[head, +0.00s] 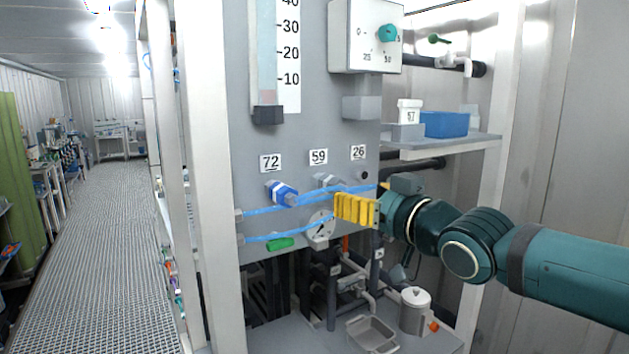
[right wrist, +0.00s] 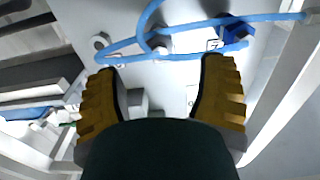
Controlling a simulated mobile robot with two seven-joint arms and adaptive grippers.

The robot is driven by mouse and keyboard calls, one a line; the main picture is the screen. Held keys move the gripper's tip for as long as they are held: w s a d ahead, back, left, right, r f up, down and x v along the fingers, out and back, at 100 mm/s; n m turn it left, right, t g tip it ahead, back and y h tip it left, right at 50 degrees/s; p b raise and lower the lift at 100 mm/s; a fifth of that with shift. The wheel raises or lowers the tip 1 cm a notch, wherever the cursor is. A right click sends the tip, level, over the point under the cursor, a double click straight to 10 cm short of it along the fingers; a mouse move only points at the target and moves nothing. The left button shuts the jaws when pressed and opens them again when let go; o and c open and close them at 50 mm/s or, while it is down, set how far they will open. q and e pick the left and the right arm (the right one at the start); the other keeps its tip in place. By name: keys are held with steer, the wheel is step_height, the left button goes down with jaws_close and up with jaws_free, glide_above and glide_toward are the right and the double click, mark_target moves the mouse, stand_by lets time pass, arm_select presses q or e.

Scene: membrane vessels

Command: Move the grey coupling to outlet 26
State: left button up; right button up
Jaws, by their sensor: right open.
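A grey fitting (head: 326,180), seemingly the grey coupling, sits on the panel below the label 59 (head: 318,157). In the right wrist view, a grey fitting (right wrist: 158,42) shows with blue hose around it. A round port (right wrist: 100,42) shows left of the fitting in the wrist view, probably outlet 26. My right gripper (head: 355,209) is in front of the panel below label 26. Its yellow fingers (right wrist: 163,72) are apart with nothing gripped between them. My left gripper is out of view.
A blue coupling (head: 284,192) sits below label 72 (head: 270,163). Blue hoses (head: 262,238) cross the panel near my fingers. A round dial (head: 320,228) and green handle (head: 280,244) are lower. A shelf (head: 445,145) with a blue bin (head: 446,124) is at right.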

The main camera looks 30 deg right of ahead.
mark_target(344, 191)
steer(key=shift+w, duration=0.2)
steer(key=w, duration=0.7)
steer(key=shift+a, duration=0.3)
steer(key=shift+w, duration=0.85)
stand_by(0.5)
steer(key=shift+c, duration=0.2)
jaws_close()
steer(key=shift+s, duration=0.1)
steer(key=shift+s, duration=0.15)
